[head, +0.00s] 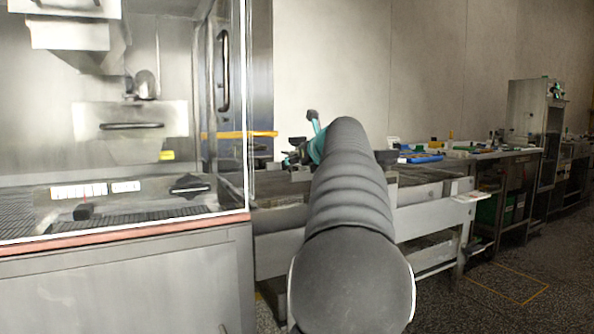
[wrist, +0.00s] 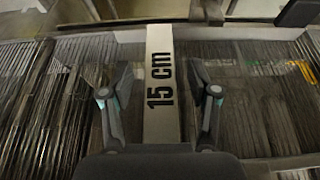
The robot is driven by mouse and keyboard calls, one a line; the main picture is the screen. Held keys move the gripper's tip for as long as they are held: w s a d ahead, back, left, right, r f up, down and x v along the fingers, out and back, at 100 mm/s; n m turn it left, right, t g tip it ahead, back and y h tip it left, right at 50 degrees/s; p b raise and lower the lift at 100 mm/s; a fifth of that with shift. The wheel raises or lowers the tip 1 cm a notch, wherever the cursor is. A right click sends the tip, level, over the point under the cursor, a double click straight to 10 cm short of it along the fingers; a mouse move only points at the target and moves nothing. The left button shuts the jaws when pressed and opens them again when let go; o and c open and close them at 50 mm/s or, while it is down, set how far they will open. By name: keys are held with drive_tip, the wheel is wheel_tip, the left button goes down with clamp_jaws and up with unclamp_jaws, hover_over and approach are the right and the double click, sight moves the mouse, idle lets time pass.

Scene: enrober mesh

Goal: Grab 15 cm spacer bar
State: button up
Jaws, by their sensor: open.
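The 15 cm spacer bar (wrist: 160,62) is a pale flat bar with "15 cm" printed in black along it. In the wrist view it lies lengthwise over the dark mesh belt, in the middle of the picture. My gripper (wrist: 160,96) is open, with one finger on each side of the bar and gaps between the fingers and the bar. The near end of the bar is hidden behind the gripper body. In the head view my gripper (head: 298,156) is mostly hidden behind my arm, over the conveyor, and I cannot make out the bar there.
The mesh belt (wrist: 70,95) lies around the bar in the wrist view. In the head view a glass-fronted steel machine (head: 120,120) stands at left. A conveyor table (head: 430,190) lies behind my arm. A bench with a blue tray (head: 420,158) is at right. Floor at lower right is clear.

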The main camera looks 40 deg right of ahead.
clamp_jaws()
wheel_tip(320, 180, up, 18)
drive_tip(key=p, duration=0.4)
idle(0.5)
drive_tip(key=shift+d+f, duration=0.1)
drive_tip(key=shift+f, duration=0.05)
